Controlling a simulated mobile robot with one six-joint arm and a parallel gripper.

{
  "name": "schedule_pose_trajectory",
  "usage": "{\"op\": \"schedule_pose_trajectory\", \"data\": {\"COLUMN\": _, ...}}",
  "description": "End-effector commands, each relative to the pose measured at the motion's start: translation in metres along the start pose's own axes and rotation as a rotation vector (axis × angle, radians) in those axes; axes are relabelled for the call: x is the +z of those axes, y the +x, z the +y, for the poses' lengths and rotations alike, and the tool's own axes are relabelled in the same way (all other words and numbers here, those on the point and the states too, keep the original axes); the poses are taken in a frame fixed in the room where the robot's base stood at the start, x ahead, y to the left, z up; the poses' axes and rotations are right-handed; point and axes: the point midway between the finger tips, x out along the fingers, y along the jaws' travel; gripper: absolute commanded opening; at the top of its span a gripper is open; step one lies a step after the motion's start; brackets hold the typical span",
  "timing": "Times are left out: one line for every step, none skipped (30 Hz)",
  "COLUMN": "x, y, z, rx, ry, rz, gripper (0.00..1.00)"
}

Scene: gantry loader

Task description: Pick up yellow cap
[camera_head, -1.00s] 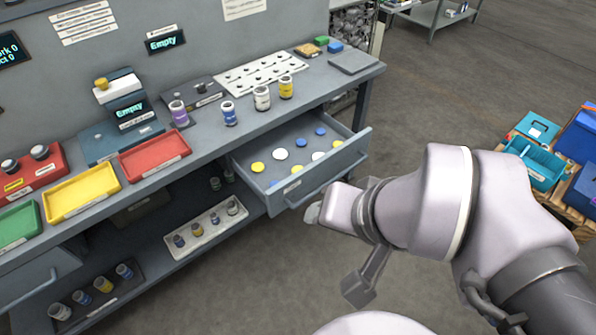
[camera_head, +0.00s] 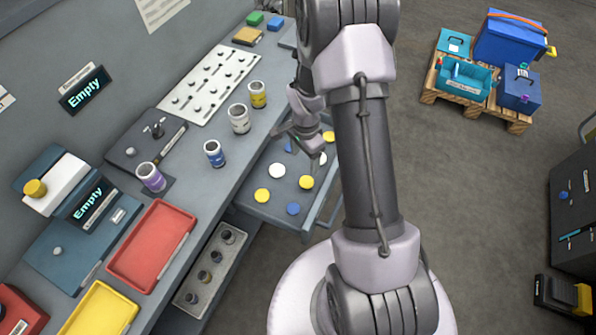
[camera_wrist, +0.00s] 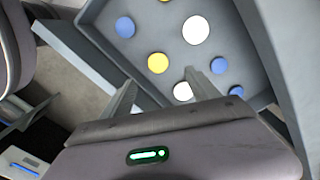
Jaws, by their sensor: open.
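Several yellow caps lie flat in the open grey drawer (camera_head: 254,213): one at its left (camera_head: 262,195), one near its middle (camera_head: 306,182) and one farther back (camera_head: 328,136). In the wrist view, one yellow cap (camera_wrist: 158,63) lies just beyond and between my fingertips, and another is cut off by the top edge. White caps (camera_head: 277,170) and blue caps (camera_head: 293,209) lie around them. My gripper (camera_head: 298,146) is open and empty above the drawer; its two fingers also show in the wrist view (camera_wrist: 160,80). My arm hides part of the drawer's right side.
The drawer walls surround the caps. On the worktop, a purple-labelled jar (camera_head: 150,177), a blue jar (camera_head: 214,153), a white jar (camera_head: 239,118) and a yellow jar (camera_head: 258,94) stand left of the drawer. A red tray (camera_head: 152,247) is nearer.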

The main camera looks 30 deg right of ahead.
Motion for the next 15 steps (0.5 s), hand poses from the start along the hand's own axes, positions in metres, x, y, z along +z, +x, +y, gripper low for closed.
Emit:
{"op": "schedule_pose_trajectory", "data": {"x": 0.001, "y": 0.022, "z": 0.001, "rx": 0.003, "ry": 0.000, "rz": -0.002, "gripper": 0.70}}
{"op": "schedule_pose_trajectory", "data": {"x": 0.000, "y": 0.030, "z": 0.001, "rx": 0.002, "ry": 0.000, "rz": -0.001, "gripper": 0.70}}
{"op": "schedule_pose_trajectory", "data": {"x": 0.000, "y": 0.041, "z": 0.000, "rx": 0.002, "ry": 0.000, "rz": -0.001, "gripper": 0.70}}
{"op": "schedule_pose_trajectory", "data": {"x": 0.000, "y": 0.048, "z": 0.000, "rx": 0.001, "ry": 0.000, "rz": -0.001, "gripper": 0.70}}
{"op": "schedule_pose_trajectory", "data": {"x": 0.000, "y": 0.054, "z": 0.001, "rx": 0.001, "ry": -0.002, "rz": -0.001, "gripper": 0.70}}
{"op": "schedule_pose_trajectory", "data": {"x": 0.000, "y": 0.060, "z": 0.000, "rx": 0.001, "ry": -0.002, "rz": -0.001, "gripper": 0.70}}
{"op": "schedule_pose_trajectory", "data": {"x": 0.000, "y": 0.064, "z": 0.000, "rx": 0.001, "ry": -0.002, "rz": -0.001, "gripper": 0.70}}
{"op": "schedule_pose_trajectory", "data": {"x": 0.000, "y": 0.067, "z": 0.000, "rx": 0.000, "ry": -0.002, "rz": -0.001, "gripper": 0.70}}
{"op": "schedule_pose_trajectory", "data": {"x": 0.000, "y": 0.070, "z": 0.000, "rx": 0.000, "ry": -0.002, "rz": 0.000, "gripper": 0.70}}
{"op": "schedule_pose_trajectory", "data": {"x": 0.000, "y": 0.071, "z": 0.000, "rx": -0.001, "ry": -0.002, "rz": 0.000, "gripper": 0.70}}
{"op": "schedule_pose_trajectory", "data": {"x": -0.001, "y": 0.073, "z": 0.001, "rx": -0.001, "ry": -0.002, "rz": 0.000, "gripper": 0.70}}
{"op": "schedule_pose_trajectory", "data": {"x": -0.001, "y": 0.078, "z": 0.002, "rx": 0.000, "ry": -0.002, "rz": 0.000, "gripper": 0.70}}
{"op": "schedule_pose_trajectory", "data": {"x": -0.002, "y": 0.082, "z": 0.003, "rx": 0.000, "ry": -0.001, "rz": 0.000, "gripper": 0.70}}
{"op": "schedule_pose_trajectory", "data": {"x": -0.003, "y": 0.087, "z": 0.004, "rx": 0.001, "ry": -0.001, "rz": -0.001, "gripper": 0.70}}
{"op": "schedule_pose_trajectory", "data": {"x": -0.004, "y": 0.096, "z": 0.006, "rx": 0.001, "ry": -0.001, "rz": -0.001, "gripper": 0.70}}
